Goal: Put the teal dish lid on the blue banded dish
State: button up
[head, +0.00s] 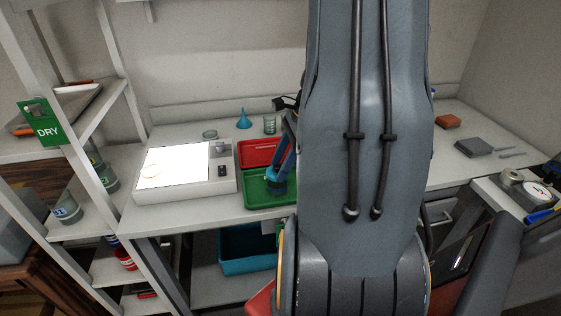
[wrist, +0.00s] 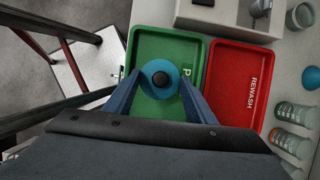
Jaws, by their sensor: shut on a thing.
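My gripper (wrist: 160,82) is shut on the round teal dish lid (wrist: 160,66), which has a dark knob in its middle. In the wrist view the lid shows between the fingers, over the green tray (wrist: 140,40). In the head view the blue-teal piece (head: 277,187) shows at the fingertips over the green tray (head: 256,199). My arm hides part of the tray there. I cannot make out the blue banded dish; whether it is under the lid is hidden. I cannot tell whether the lid touches anything below.
The red rewash tray (wrist: 238,85) lies beside the green one. A lit white box (head: 172,166) stands left of the trays. A glass dish (head: 210,135), a blue funnel (head: 243,120) and a beaker (head: 269,125) stand behind. Shelving (head: 100,180) bounds the left.

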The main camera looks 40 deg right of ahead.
jog(key=shift+f+b, duration=0.85)
jog(key=shift+f, duration=1)
jog(key=o, duration=1.1)
jog(key=shift+b+v, duration=0.5)
jog(key=shift+v, duration=3.4)
